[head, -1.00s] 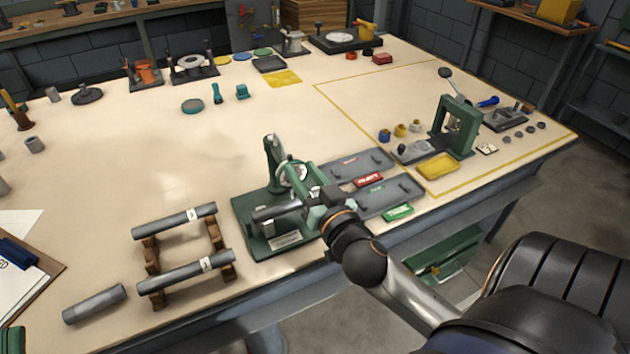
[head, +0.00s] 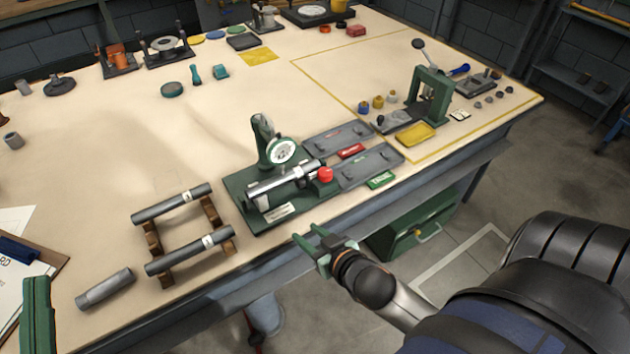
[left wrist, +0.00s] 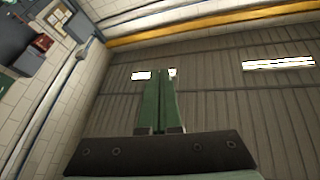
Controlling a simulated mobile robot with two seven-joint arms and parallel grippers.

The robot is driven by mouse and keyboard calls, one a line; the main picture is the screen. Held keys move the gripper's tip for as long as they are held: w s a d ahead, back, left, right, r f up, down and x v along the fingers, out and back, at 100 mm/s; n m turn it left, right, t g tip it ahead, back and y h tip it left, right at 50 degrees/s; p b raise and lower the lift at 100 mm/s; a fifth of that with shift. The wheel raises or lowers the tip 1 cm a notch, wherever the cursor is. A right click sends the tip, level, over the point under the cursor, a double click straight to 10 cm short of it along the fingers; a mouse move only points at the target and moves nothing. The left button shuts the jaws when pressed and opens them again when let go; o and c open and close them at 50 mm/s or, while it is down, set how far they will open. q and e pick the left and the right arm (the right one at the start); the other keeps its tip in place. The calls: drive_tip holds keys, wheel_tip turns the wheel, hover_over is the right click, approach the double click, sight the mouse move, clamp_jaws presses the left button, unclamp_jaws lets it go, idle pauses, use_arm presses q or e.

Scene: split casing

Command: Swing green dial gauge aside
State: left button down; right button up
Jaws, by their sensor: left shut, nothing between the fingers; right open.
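The green dial gauge (head: 282,152) has a round white face and sits on a green upright post (head: 262,132) at the back of a green base plate (head: 238,192). Its face is just above a silver cylinder (head: 268,190) lying on the base, with a red knob (head: 325,174) at its right end. Whether the gauge touches the cylinder I cannot tell. My right gripper (head: 318,246) is open and empty, in front of the bench edge and clear of the gauge. My left gripper (head: 37,312) is shut and empty at the lower left; its closed green fingers show in the left wrist view (left wrist: 160,106).
A wooden rack (head: 152,240) with two labelled grey tubes stands left of the base, and a loose tube (head: 104,289) lies before it. Two grey trays (head: 372,166) lie to the right. A green press (head: 432,92) stands further right. The bench middle is clear.

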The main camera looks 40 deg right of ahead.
drive_tip(key=shift+s+a+f, duration=0.2)
drive_tip(key=shift+s+f, duration=0.2)
drive_tip(key=shift+s, duration=0.05)
